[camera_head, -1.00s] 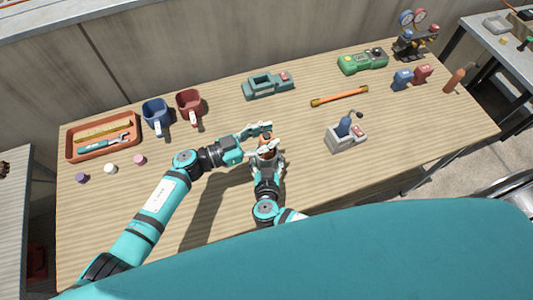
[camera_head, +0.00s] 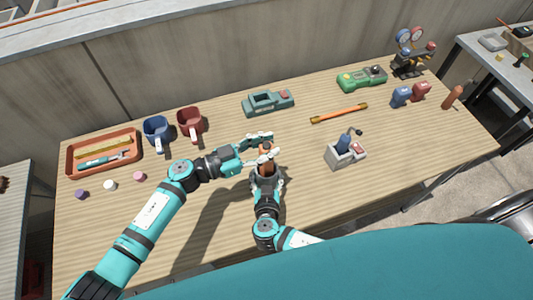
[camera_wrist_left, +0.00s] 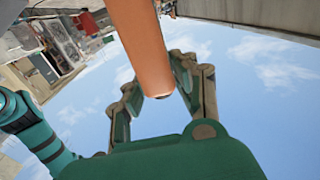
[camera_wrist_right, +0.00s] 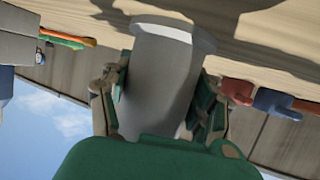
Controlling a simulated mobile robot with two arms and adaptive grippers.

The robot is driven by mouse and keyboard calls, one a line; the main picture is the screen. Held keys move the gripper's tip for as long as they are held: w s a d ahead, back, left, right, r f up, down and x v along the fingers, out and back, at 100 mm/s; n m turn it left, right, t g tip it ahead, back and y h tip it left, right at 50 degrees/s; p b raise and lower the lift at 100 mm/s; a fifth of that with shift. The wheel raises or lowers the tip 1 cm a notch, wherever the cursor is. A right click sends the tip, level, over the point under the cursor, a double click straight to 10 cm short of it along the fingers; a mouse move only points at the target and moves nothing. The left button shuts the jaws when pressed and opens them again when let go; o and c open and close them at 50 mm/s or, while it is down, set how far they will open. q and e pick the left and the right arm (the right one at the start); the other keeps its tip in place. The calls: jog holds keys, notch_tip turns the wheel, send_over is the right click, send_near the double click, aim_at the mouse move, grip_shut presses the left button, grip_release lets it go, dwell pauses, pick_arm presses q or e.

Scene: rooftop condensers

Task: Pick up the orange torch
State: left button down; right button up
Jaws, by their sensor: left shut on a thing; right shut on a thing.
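My left gripper (camera_head: 262,142) is shut on an orange cylinder, which I take for the orange torch (camera_head: 265,148). In the left wrist view the orange torch (camera_wrist_left: 140,40) lies between the fingers, its rounded lower end showing. My right gripper (camera_head: 267,178) is just in front of and below the left one. It is shut on a grey cylinder with a flared rim (camera_wrist_right: 162,75), seen in the right wrist view. In the head view this cylinder's brownish open mouth faces up, below the torch. My fingers hide much of both things.
An orange rod (camera_head: 339,114), a teal device (camera_head: 268,102) and a grey box with a blue tool (camera_head: 345,152) lie nearby. Mugs and an orange tray (camera_head: 72,160) are left. The right front is clear.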

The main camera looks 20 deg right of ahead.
pick_arm(q)
notch_tip(320, 180, up, 14)
jog(key=shift+r, duration=0.25)
pick_arm(e)
jog(key=o, duration=1.6)
jog(key=shift+c, duration=0.2)
pick_arm(q)
jog(key=shift+r+p, duration=0.7)
pick_arm(e)
jog(key=shift+v, duration=4.55)
